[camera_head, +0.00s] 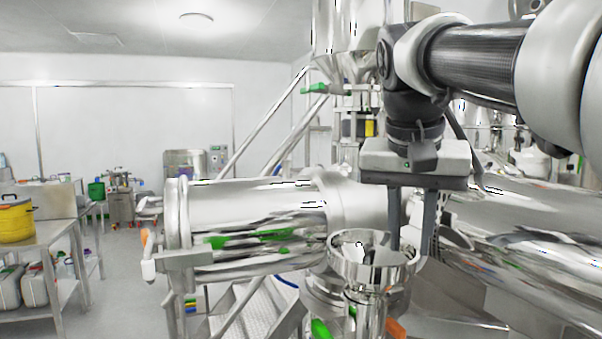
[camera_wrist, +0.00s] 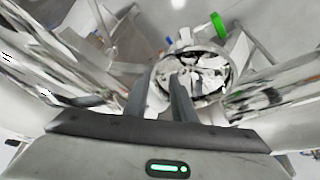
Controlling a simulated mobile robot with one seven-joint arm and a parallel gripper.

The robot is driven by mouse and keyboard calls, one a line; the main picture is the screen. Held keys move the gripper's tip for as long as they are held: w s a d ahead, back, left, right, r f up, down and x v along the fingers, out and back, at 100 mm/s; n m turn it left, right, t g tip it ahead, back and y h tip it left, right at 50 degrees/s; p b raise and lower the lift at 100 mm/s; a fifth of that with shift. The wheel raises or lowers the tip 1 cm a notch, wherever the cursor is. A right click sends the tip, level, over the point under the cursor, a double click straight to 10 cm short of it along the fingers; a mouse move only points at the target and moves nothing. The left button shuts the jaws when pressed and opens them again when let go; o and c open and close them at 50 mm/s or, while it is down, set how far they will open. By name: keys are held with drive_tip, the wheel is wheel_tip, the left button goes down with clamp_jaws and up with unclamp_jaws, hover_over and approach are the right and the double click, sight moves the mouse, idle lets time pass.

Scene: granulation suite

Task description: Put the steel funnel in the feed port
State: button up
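The steel funnel (camera_head: 345,268) is a shiny, wide-mouthed bowl, upright and roughly level, at the lower middle of the head view. It also shows in the wrist view (camera_wrist: 205,91), just beyond my fingertips. Steel port fittings (camera_head: 318,300) lie directly below it; I cannot tell how far its lower end sits in the feed port. My gripper (camera_head: 410,245) points down at the funnel's right side. Its two fingers are apart, one over the bowl's inside and one outside the rim. In the wrist view the gap between the fingers (camera_wrist: 163,80) shows clearly.
A large polished horizontal cylinder (camera_head: 255,210) lies left of the funnel, and more polished steel (camera_head: 530,235) lies to the right. A green handle (camera_head: 320,329) and an orange handle (camera_head: 396,329) stick out below. A bench with a yellow container (camera_head: 15,220) stands far left.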

drive_tip(key=p+v, duration=0.3)
drive_tip(key=v, duration=1.2)
drive_tip(key=shift+r, duration=0.25)
